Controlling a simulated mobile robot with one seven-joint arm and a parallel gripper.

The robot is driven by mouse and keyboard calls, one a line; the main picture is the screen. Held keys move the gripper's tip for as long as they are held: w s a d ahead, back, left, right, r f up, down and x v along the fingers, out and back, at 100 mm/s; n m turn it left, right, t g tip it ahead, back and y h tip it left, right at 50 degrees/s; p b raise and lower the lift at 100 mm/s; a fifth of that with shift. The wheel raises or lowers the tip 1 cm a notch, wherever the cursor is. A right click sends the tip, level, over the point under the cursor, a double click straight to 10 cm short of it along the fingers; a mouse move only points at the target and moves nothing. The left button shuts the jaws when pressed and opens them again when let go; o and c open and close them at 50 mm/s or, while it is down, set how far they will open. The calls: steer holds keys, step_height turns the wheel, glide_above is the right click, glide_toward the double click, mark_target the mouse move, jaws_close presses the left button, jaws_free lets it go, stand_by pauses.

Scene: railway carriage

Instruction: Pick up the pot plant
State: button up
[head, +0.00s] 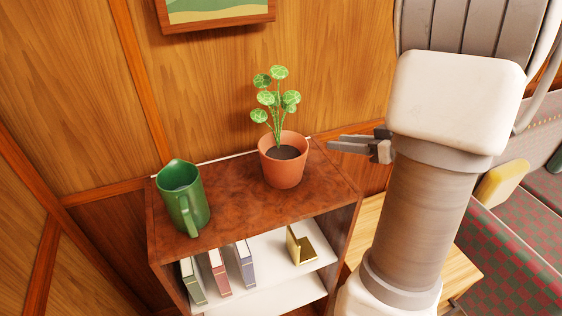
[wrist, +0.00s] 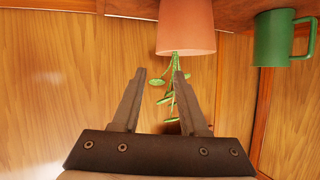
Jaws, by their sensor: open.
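The pot plant (head: 284,165) is a terracotta pot with dark soil and round green leaves. It stands upright on the brown top of a shelf unit, near its right end. In the wrist view the pot (wrist: 186,30) appears upside down at the top, its stems and leaves hanging between and beyond my fingers. My gripper (head: 347,144) is open and empty, to the right of the pot in the head view, pointing left towards it with a gap between. In the wrist view my gripper's fingertips (wrist: 159,72) show apart, just below the pot rim in the picture.
A green jug (head: 182,197) stands on the left of the shelf top (head: 235,212); it also shows in the wrist view (wrist: 273,38). Books (head: 218,270) and a gold bookend (head: 300,246) are on the shelf below. A wood-panelled wall with a framed picture (head: 217,12) is behind.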

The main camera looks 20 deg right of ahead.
mark_target(300, 137)
steer(key=b+x, duration=0.1)
steer(key=x, duration=1.2)
steer(key=shift+w+a+f+b, duration=0.15)
steer(key=shift+w+b, duration=0.1)
steer(key=shift+b, duration=0.15)
jaws_close()
steer(key=shift+s, duration=0.1)
steer(key=shift+f, duration=0.15)
stand_by(0.4)
